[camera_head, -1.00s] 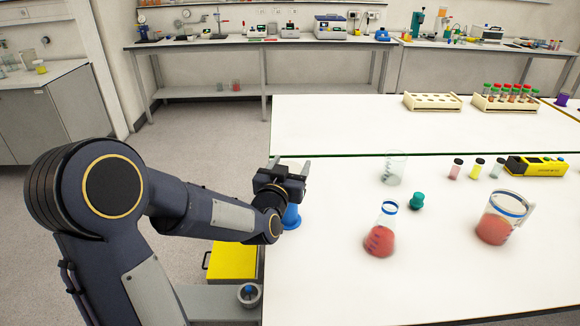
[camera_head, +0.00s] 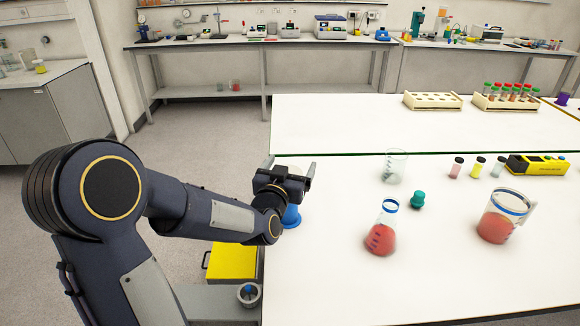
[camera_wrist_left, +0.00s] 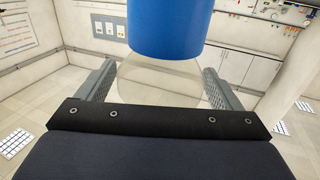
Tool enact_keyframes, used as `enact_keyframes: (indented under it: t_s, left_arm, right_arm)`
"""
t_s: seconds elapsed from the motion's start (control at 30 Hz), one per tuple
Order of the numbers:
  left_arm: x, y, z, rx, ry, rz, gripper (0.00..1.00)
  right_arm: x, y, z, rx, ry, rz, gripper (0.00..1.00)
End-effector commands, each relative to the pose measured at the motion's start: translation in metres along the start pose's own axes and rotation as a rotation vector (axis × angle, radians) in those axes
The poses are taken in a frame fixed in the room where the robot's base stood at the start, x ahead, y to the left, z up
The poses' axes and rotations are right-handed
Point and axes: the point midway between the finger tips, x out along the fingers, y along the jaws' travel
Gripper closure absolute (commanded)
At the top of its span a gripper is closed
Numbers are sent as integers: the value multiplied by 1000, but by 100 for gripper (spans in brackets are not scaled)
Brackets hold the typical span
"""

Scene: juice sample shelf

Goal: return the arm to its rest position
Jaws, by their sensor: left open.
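My left arm comes in from the left in the head view. My left gripper (camera_head: 290,166) is open over the left edge of the near white table (camera_head: 330,270). Its two fingers stand wide apart. A vessel with a blue part (camera_head: 291,216) is at the gripper, mostly hidden behind it. In the left wrist view, a blue cylinder (camera_wrist_left: 170,28) with a clear, flared part (camera_wrist_left: 160,82) lies between the open fingers, with a gap visible at the left finger. My right gripper is not in view.
On the table are a flask of red liquid (camera_head: 381,238), a red-filled jug (camera_head: 495,226), a clear beaker (camera_head: 395,166), a teal stopper (camera_head: 418,199), small vials and a yellow-black rack (camera_head: 538,165). Racks (camera_head: 432,101) stand farther back. The table's front middle is clear.

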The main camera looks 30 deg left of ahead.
Motion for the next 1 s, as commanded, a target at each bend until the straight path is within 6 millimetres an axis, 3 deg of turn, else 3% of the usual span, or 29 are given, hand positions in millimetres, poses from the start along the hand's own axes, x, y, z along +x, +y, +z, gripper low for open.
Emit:
enact_keyframes:
  t_s: [0.43,0.83,1.0]
  left_arm:
    - [-65,0,0,0,3,1,13]
    - [-80,2,0,-14,-24,18,13]
    - [-104,18,8,-90,-196,123,13]
  right_arm:
    - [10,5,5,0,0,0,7]
    - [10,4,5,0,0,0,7]
    - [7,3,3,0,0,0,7]
